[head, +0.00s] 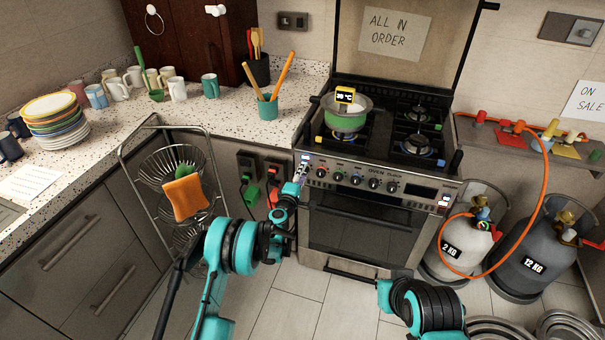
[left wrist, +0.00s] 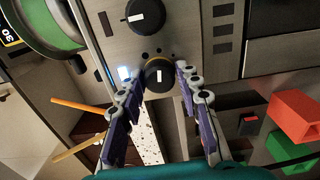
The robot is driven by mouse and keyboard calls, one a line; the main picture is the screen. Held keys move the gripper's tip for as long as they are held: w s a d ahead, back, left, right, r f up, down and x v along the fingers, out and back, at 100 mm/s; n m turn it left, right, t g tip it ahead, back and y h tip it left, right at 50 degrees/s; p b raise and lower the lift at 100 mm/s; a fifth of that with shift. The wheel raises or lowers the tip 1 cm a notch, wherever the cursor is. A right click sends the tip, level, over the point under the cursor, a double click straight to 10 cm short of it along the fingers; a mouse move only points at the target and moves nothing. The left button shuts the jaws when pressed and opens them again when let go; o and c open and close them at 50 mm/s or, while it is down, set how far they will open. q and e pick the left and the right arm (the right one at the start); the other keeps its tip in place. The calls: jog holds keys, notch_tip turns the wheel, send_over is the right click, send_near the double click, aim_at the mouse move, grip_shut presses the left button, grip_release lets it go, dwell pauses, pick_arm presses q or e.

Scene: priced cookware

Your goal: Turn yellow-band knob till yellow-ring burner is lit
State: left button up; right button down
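The yellow-band knob (left wrist: 158,75) shows in the left wrist view as a dark knob with a golden band and a white mark. My left gripper (head: 302,170) is at the left end of the stove's front panel in the head view. In the left wrist view its fingers (left wrist: 153,82) are spread, one on each side of the knob; I cannot tell whether they touch it. A green pot (head: 345,120) with a yellow display stands on the front left burner and hides most of it. I cannot make out a yellow ring or a flame there. My right gripper is out of view.
Another black knob (left wrist: 145,14) is beside the yellow-band knob. More knobs (head: 356,180) line the panel above the oven door (head: 360,225). A wire rack (head: 160,165) stands left of my left arm. Gas cylinders (head: 462,245) with an orange hose stand right of the stove.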

pick_arm(q)
jog(key=shift+s, duration=0.1)
jog(key=v, duration=1.2)
jog(key=s+r+m+g+h, duration=0.1)
jog(key=s+r+m+g, duration=0.1)
jog(key=s+r+m, duration=0.45)
jog(key=s+r+m+g, duration=0.2)
jog(key=s+r+m, duration=0.1)
jog(key=r, duration=0.7)
jog(key=s+a+f+m+g+y, duration=0.1)
jog(key=s+a, duration=0.3)
jog(key=s, duration=0.6)
jog(key=s+a+f+m+g+y, duration=0.1)
jog(key=s+a, duration=0.4)
jog(key=s, duration=0.5)
jog(key=s+a+f+m+g+y, duration=0.1)
jog(key=s+a+m+g+y, duration=0.2)
jog(key=s, duration=0.7)
jog(key=shift+s+a+f+g+y, duration=0.2)
jog(key=shift+a+f+g+y, duration=0.15)
jog(key=shift+a+g+y, duration=0.45)
